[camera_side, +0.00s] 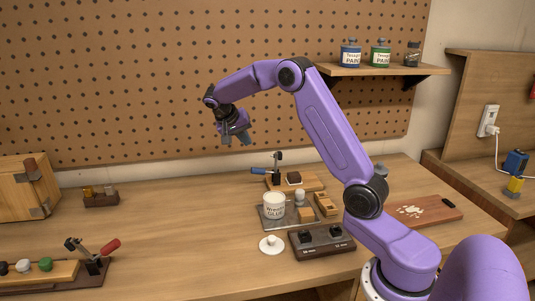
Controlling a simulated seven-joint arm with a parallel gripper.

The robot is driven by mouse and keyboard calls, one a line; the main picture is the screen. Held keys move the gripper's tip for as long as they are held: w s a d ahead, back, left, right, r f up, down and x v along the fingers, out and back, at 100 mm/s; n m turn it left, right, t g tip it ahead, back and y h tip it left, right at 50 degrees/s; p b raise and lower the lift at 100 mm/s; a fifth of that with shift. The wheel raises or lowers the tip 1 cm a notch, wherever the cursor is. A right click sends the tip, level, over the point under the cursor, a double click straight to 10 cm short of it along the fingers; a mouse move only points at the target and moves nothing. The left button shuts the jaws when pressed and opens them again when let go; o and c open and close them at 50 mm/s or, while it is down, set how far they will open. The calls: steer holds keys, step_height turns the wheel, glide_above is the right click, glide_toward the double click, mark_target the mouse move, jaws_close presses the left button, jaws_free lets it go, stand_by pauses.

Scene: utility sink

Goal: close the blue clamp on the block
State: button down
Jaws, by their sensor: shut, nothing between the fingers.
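The blue clamp (259,171) is on a wooden base (311,184) toward the back of the bench. Its blue handle points left and lies low, and its black arm stands upright, clear of the block. A small dark block (293,179) with a pale edge sits on the same base, just right of the clamp. My gripper (236,141) is shut and empty, pointing down in the air above and left of the blue clamp. It touches nothing.
A glue pot (274,205), wooden blocks (325,204) and a dark two-knob box (322,241) stand in front of the clamp. A red-handled clamp (105,249) is at front left. A shelf (370,69) holds paint jars.

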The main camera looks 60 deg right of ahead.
glide_above(258, 171)
step_height(258, 171, down, 8)
steer(key=shift+r, duration=0.1)
steer(key=shift+s+d, duration=0.75)
steer(key=shift+d, duration=0.05)
steer(key=shift+s+d, duration=0.6)
steer(key=shift+d, duration=0.05)
steer(key=shift+s+d, duration=0.2)
